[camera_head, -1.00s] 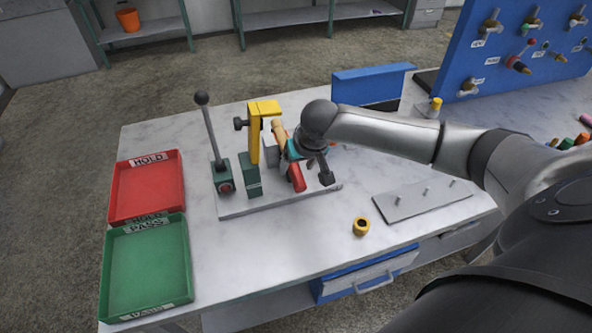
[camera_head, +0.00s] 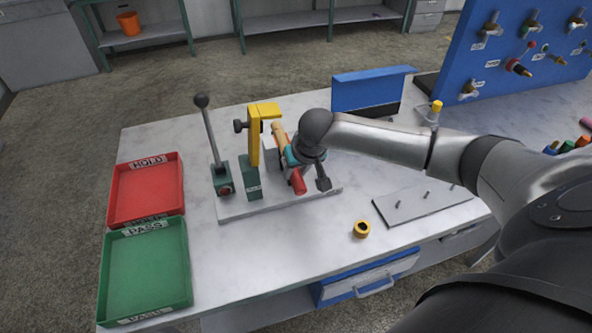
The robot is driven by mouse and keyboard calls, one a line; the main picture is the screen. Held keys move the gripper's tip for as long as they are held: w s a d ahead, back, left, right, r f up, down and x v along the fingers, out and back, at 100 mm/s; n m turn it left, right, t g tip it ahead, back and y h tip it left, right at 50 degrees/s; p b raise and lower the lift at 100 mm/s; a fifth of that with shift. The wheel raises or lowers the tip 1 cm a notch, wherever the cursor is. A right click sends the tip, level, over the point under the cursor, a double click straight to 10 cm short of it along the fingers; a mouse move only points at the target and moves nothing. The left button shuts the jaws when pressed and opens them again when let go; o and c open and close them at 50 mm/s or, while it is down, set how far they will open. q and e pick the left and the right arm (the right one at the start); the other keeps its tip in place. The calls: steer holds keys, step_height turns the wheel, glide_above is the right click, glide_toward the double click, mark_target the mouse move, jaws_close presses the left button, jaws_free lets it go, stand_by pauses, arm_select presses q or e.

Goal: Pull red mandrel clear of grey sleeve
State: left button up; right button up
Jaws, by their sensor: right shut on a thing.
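The red mandrel (camera_head: 298,184) shows as a short red end at the front of the fixture, pointing toward me and down. Behind it in line is a tan-orange cylinder (camera_head: 279,134) beside the yellow clamp post (camera_head: 255,138). My right gripper (camera_head: 300,173) comes in from the right and is shut at the red mandrel; its wrist hides much of the middle. The grey sleeve cannot be made out clearly; a grey block (camera_head: 270,154) shows behind the gripper. How far the mandrel sits inside the sleeve is hidden. My left gripper is not in view.
The fixture plate (camera_head: 250,210) also bears a black-knobbed lever (camera_head: 209,130). A red HOLD tray (camera_head: 147,190) and green PASS tray (camera_head: 147,270) lie left. A yellow ring (camera_head: 361,229) and pegged grey plate (camera_head: 400,208) lie front right. The table's front middle is clear.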

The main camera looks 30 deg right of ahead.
jaws_close()
steer(key=shift+s+a+f+p, duration=0.15)
steer(key=shift+s+a+p, duration=0.05)
steer(key=shift+s+p, duration=0.65)
stand_by(0.8)
steer(key=shift+s+p, duration=0.2)
steer(key=shift+p, duration=0.15)
steer(key=shift+s+a+f+p, duration=0.15)
steer(key=shift+s+a+p, duration=0.05)
steer(key=shift+s+p, duration=0.4)
steer(key=shift+s+a+f+p, duration=0.15)
steer(key=shift+s+p, duration=0.3)
steer(key=shift+s, duration=0.3)
steer(key=shift+s+a+f+p, duration=0.1)
steer(key=shift+s+a+p, duration=0.1)
steer(key=shift+s+p, duration=0.4)
steer(key=shift+s, duration=0.1)
steer(key=shift+s+a+r+p, duration=0.2)
steer(key=shift+s+r+p, duration=0.45)
steer(key=shift+p, duration=0.65)
steer(key=shift+s+a+r+p, duration=0.15)
steer(key=shift+s+r+p, duration=0.5)
steer(key=shift+p, duration=0.6)
steer(key=shift+f, duration=0.1)
